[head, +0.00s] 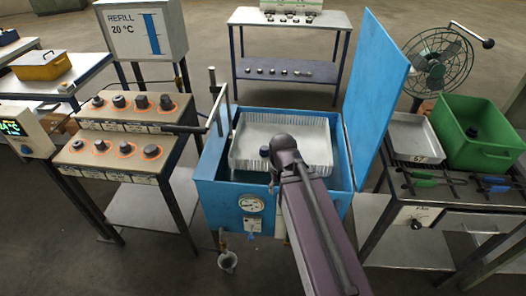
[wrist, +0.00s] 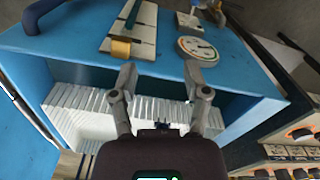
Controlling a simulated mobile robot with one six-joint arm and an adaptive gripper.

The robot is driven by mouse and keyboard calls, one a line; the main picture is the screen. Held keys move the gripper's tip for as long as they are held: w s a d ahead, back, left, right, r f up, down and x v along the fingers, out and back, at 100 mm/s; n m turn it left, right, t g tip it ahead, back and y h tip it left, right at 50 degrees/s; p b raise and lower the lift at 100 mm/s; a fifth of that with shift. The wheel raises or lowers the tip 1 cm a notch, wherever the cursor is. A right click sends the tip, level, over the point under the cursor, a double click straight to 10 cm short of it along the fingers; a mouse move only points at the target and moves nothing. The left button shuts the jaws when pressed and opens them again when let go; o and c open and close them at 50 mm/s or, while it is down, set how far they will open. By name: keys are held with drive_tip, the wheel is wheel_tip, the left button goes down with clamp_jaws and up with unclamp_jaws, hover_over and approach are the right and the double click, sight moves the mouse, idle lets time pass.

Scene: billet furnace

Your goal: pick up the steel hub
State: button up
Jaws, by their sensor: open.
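I cannot tell for sure which part is the steel hub. Several dark metal parts stand in orange rings on a two-tier rack (head: 72,158) at the left, and a dark part (head: 472,132) lies in the green crate (head: 487,158) at the right. My gripper (wrist: 160,80) is open in the wrist view, its two fingers apart over the blue tank. No part shows clearly between the fingertips; a small dark shape low between the fingers is unclear. In the head view my arm reaches over the tank and hides the jaws.
The blue tank (head: 205,166) has its lid (head: 376,85) raised at the right and a white finned tray (head: 250,120) inside. A grey tray (head: 413,132) lies beside the green crate. A back table (head: 290,18) holds small parts on its lower shelf. A fan (head: 438,60) stands behind.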

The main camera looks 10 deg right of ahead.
drive_tip(key=shift+o, duration=1.3)
drive_tip(key=w+d+f+m+t+y+b, duration=0.1)
drive_tip(key=w+d+m+y+b, duration=0.1)
drive_tip(key=w+m+y+b, duration=0.1)
drive_tip(key=w+d+f+m+t+y+b, duration=0.2)
drive_tip(key=w+m+y+b, duration=0.1)
drive_tip(key=w+m, duration=0.5)
drive_tip(key=w+d+f+m+t+y+b, duration=0.1)
drive_tip(key=w+d+f+m+y+b, duration=0.1)
drive_tip(key=w+m+b, duration=0.3)
drive_tip(key=shift+w+m+t+y+b, duration=0.3)
drive_tip(key=shift+w+m+y, duration=0.1)
drive_tip(key=shift+m, duration=0.5)
drive_tip(key=w+d+m+t+b, duration=0.1)
drive_tip(key=m, duration=0.1)
drive_tip(key=w+d+r+m+t+y+b, duration=0.1)
drive_tip(key=w+d+m, duration=0.1)
drive_tip(key=w+d+m+y+b, duration=0.1)
drive_tip(key=d+m, duration=0.1)
drive_tip(key=shift+w+d+r+t, duration=0.1)
drive_tip(key=shift+w+r+t, duration=0.1)
drive_tip(key=shift+w+t, duration=0.15)
drive_tip(key=shift+w+d+r+m+t, duration=0.1)
drive_tip(key=shift+d+r+m+t, duration=0.15)
drive_tip(key=shift+m, duration=0.35)
drive_tip(key=shift+a+f, duration=0.1)
drive_tip(key=shift+f, duration=0.05)
